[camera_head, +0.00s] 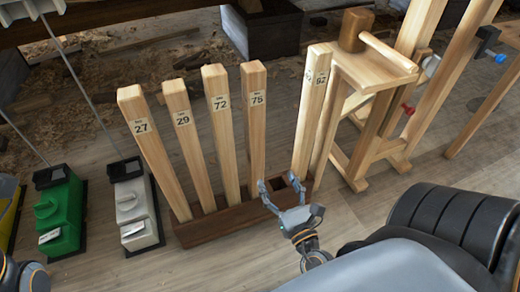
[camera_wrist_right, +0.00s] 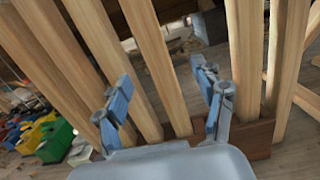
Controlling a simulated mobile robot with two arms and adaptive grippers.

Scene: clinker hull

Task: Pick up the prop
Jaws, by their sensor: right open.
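The props are pale square wooden posts standing upright in a dark wooden rack (camera_head: 215,226). In the head view they are labelled 27 (camera_head: 150,150), 29 (camera_head: 188,145), 72 (camera_head: 222,135), 75 (camera_head: 254,125) and 92 (camera_head: 311,125). An empty square socket shows between 75 and 92. My right gripper (camera_head: 291,196) is open and empty in front of that socket, close to the foot of 75. In the right wrist view my gripper's fingers (camera_wrist_right: 165,95) are spread, with a post (camera_wrist_right: 160,70) beyond the gap between them.
A wooden trestle (camera_head: 372,75) with a mallet-like block stands right of the rack. A green box (camera_head: 60,215) and a white box (camera_head: 135,210) stand on the plank floor to the left. Wood shavings lie behind.

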